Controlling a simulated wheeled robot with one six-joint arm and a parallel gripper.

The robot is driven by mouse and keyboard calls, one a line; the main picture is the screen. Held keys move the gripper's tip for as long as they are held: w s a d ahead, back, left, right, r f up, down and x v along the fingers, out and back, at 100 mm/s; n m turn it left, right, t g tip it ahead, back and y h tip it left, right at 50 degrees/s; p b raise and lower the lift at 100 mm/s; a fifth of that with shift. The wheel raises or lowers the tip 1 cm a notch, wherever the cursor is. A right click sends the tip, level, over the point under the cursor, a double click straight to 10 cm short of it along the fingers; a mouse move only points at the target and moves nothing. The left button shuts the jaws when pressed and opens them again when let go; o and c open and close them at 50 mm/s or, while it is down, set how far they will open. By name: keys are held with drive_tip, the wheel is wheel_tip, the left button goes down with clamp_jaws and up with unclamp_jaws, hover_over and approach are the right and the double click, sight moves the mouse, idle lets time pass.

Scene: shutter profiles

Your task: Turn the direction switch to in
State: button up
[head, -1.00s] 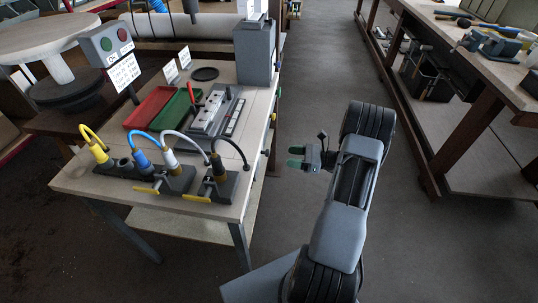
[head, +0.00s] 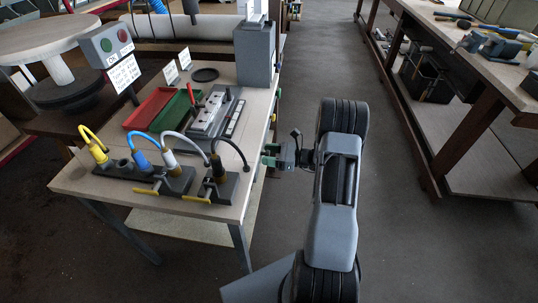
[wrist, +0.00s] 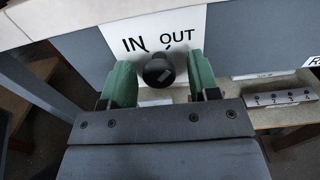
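The direction switch is a round black knob (wrist: 158,71) on a white plate (wrist: 178,24) marked IN on the left and OUT on the right. A short pale bar shows on the knob's face, slanting up to the right. In the wrist view my gripper (wrist: 159,62) is open, with one green finger on each side of the knob and gaps between. I cannot tell how deep the knob sits between the fingertips. In the head view my gripper (head: 269,155) is close to the right side of the workbench (head: 212,212); the knob cannot be made out there.
The bench carries a red tray (head: 150,108), a green tray (head: 174,110), cable fixtures with yellow handles and a control box (head: 107,45). A numbered grey strip (wrist: 281,97) is right of the knob. A second bench (head: 485,170) stands right, with open floor between.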

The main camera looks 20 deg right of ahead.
drive_tip(key=c, duration=0.9)
drive_tip(key=shift+o, duration=0.2)
drive_tip(key=n+b, duration=1.7)
drive_tip(key=shift+w+d+n+b, duration=0.1)
drive_tip(key=shift+n+b, duration=0.2)
drive_tip(key=shift+b, duration=0.1)
drive_tip(key=shift+r+n, duration=0.2)
drive_tip(key=shift+n, duration=0.1)
drive_tip(key=o, duration=0.9)
drive_tip(key=shift+f, duration=0.1)
